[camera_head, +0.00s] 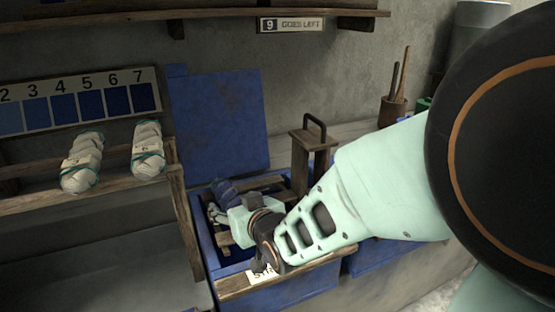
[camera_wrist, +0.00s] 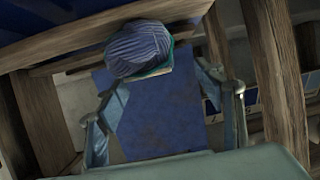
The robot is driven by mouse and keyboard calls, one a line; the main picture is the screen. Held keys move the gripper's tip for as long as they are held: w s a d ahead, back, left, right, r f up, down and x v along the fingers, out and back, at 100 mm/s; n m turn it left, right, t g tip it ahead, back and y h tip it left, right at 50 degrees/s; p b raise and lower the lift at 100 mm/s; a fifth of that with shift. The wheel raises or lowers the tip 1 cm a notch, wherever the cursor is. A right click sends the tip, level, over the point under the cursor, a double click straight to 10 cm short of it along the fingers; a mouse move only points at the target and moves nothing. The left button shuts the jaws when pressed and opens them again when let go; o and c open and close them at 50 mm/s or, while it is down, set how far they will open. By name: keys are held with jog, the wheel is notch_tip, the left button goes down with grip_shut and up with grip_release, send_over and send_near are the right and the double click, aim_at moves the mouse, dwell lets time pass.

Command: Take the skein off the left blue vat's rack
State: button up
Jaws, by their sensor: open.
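A dark blue skein (camera_head: 223,190) lies on the wooden rack (camera_head: 268,182) over the open left blue vat (camera_head: 205,243). In the wrist view the blue skein (camera_wrist: 140,46), with a teal tie around it, sits near the top, against a wooden bar (camera_wrist: 75,64). My gripper (camera_head: 220,208) is over the vat, just in front of the skein. In the wrist view my gripper (camera_wrist: 163,84) is open and empty. Its two fingers are spread wide, and the skein lies beyond the fingertips, nearer the left one. In the head view my wrist covers part of the rack.
The vat's blue lid (camera_head: 217,120) stands raised behind it. A wooden post with a dark handle (camera_head: 313,150) rises at the right. Two pale skeins (camera_head: 82,162) (camera_head: 148,150) hang on a wooden rail at left, below a numbered blue colour chart (camera_head: 80,102). Another blue vat (camera_head: 385,256) is at right.

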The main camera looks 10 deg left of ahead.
aim_at(232, 201)
jog(key=x, duration=0.1)
jog(key=b+x, duration=0.1)
jog(key=x, duration=0.1)
jog(key=f+x, duration=0.1)
jog(key=x, duration=0.1)
jog(key=shift+w+d+b, duration=0.15)
jog(key=shift+d+b, duration=0.15)
jog(key=shift+b, duration=0.05)
jog(key=shift+w+a, duration=0.15)
jog(key=shift+w, duration=0.05)
jog(key=shift+c, duration=0.3)
jog(key=c, duration=1.3)
